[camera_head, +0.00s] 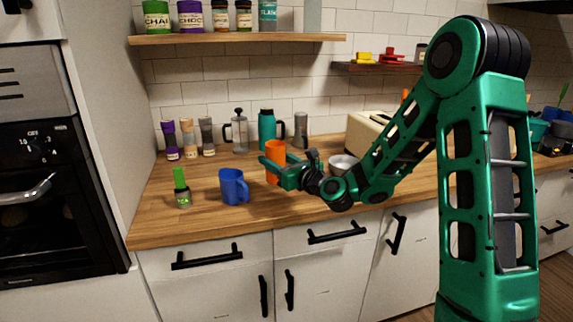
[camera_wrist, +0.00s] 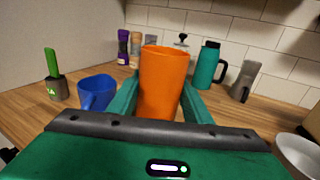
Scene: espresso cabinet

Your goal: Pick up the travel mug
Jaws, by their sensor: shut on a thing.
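A tall orange cup without a handle, which looks like the travel mug (camera_head: 275,152), is upright over the counter behind my gripper (camera_head: 273,168). In the wrist view the orange travel mug (camera_wrist: 160,80) stands between the two green fingers, one against each side. My gripper is shut on it.
A metal bowl (camera_head: 343,164) is close on the right. A French press (camera_head: 239,132) and several bottles line the back wall.

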